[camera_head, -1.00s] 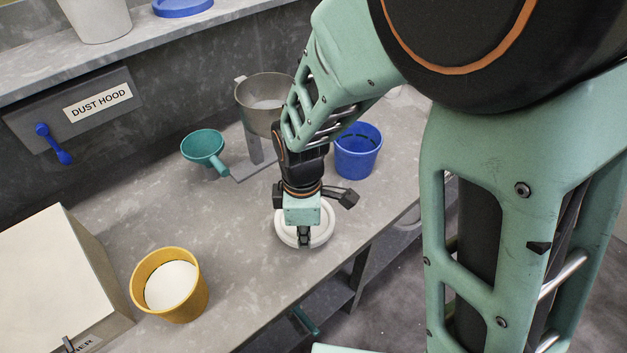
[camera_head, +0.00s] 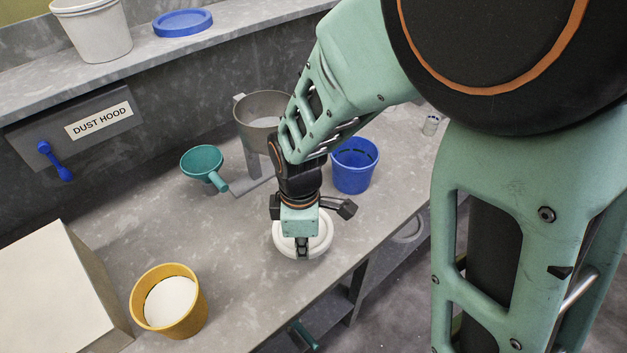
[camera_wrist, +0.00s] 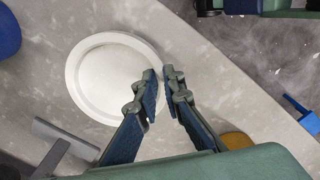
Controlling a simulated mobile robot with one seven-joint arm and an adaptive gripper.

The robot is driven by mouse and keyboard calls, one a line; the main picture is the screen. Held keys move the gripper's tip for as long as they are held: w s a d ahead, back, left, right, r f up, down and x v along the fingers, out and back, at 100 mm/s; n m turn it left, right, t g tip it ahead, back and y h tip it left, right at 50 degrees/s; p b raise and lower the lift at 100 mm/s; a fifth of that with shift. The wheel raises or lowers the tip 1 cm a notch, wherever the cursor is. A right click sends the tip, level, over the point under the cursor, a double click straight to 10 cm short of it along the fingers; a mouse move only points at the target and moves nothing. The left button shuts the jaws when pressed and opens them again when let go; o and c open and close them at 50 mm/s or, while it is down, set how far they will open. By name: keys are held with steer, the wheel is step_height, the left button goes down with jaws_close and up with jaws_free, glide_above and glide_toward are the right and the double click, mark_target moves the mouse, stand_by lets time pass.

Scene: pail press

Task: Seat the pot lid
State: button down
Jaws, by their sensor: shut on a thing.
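The white round lid (camera_head: 322,243), with a raised rim, is below my gripper (camera_head: 302,252) near the front edge of the counter. In the wrist view the lid (camera_wrist: 92,55) shows as a flat disc. My gripper's fingertips (camera_wrist: 162,80) sit at its right rim, one on each side, shut on that rim. I cannot tell whether the lid touches the counter. A grey pot (camera_head: 262,108) stands open on a stand at the back. A yellow pot (camera_head: 181,322) with white contents stands at the front left, and a blue pot (camera_head: 354,172) at the right.
A teal funnel-like vessel with a handle (camera_head: 203,162) lies left of the stand. A pale box (camera_head: 50,290) fills the left front. The shelf holds a white pail (camera_head: 95,35) and a blue lid (camera_head: 182,22). A blue lever (camera_head: 54,160) juts from the dust hood panel.

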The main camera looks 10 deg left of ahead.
step_height(320, 180, up, 8)
steer(key=p, duration=0.6)
stand_by(0.5)
